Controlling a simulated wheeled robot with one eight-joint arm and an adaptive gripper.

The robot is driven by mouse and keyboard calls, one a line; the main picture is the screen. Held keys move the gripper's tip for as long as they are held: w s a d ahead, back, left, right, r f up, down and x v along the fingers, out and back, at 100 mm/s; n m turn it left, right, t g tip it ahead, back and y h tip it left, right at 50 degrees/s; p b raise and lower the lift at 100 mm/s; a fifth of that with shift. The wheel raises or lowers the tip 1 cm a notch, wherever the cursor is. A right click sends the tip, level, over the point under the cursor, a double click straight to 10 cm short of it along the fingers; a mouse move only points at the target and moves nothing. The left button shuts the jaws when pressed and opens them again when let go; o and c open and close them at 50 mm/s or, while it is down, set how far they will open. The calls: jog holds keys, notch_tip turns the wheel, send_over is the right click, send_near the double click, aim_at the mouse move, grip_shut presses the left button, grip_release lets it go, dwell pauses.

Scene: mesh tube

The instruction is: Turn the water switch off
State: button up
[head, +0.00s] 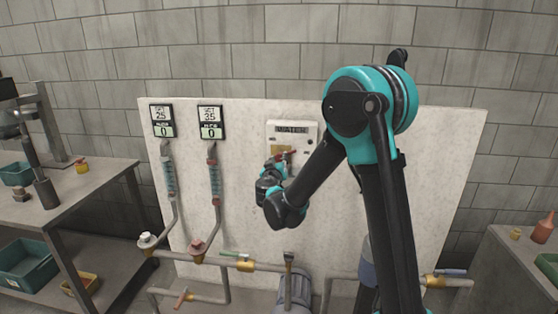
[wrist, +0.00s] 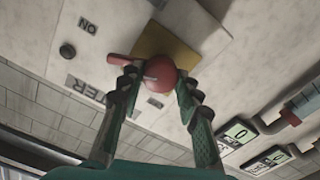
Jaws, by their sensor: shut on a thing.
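The water switch is a red knob with a short lever (wrist: 160,74) on a yellow plate (wrist: 170,45). It sits on a white panel marked WATER (head: 291,129) on the pale board. In the wrist view its lever points left, between the ON label (wrist: 88,27) and the WATER lettering. A second small label shows below the knob, too small to read. My gripper (wrist: 157,83) is shut on the red knob, one finger on each side. In the head view the red switch (head: 289,154) is partly hidden by my gripper and wrist.
Two gauges (head: 162,121) (head: 210,122) reading 0 hang on the board's left, above pipes. Pipes with several valves (head: 245,264) run below. Benches with bins stand at the left (head: 70,205) and right (head: 510,270).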

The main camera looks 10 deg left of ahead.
jog(key=n, duration=0.6)
jog(key=shift+a, duration=0.1)
jog(key=n, duration=0.7)
jog(key=shift+f, duration=0.15)
jog(key=shift+n, duration=0.3)
jog(key=o, duration=1.2)
jog(key=shift+c, duration=0.2)
jog(key=s, duration=1.2)
jog(key=shift+a, duration=0.25)
